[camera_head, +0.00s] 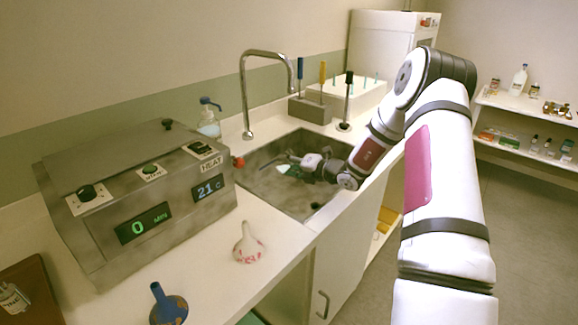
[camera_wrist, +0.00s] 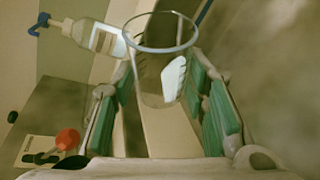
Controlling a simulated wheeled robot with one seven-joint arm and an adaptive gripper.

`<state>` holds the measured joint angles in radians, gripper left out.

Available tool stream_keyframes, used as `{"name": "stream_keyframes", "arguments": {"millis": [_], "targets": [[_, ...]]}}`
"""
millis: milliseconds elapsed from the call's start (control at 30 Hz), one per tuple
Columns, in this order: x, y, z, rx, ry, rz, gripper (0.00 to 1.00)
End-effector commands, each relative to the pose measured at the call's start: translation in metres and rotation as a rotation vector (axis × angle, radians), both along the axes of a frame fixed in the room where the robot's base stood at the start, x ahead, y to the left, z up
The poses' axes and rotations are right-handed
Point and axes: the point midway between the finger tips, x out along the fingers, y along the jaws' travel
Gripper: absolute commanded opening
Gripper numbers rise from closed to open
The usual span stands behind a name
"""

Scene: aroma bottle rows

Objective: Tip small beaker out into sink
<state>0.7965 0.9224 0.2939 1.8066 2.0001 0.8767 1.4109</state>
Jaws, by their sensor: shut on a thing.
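The small beaker (camera_wrist: 148,88) is clear glass with a round rim, held between the green finger pads in the wrist view. Its axis lies steeply across that of the soap bottle there, so it looks tipped well over. I cannot make out any liquid in it. My gripper (camera_wrist: 165,100) is shut on the beaker. In the head view my gripper (camera_head: 290,169) is low over the grey sink (camera_head: 268,195), within its outline. The beaker is too small and faint to make out in the head view.
The tap (camera_head: 246,95) arches over the sink's back edge. A soap bottle (camera_head: 208,122) stands behind the sink, also in the wrist view (camera_wrist: 103,40). A heating bath (camera_head: 130,200) stands left, with a round-bottom flask (camera_head: 249,245) in front. A tool block (camera_head: 310,109) stands behind right.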

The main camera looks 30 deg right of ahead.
Motion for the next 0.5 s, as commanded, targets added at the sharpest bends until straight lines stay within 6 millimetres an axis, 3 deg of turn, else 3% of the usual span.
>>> {"name": "stream_keyframes", "arguments": {"millis": [500], "targets": [[0.0008, -0.0062, 0.011, 0.229, 0.018, 0.0, 0.08]]}}
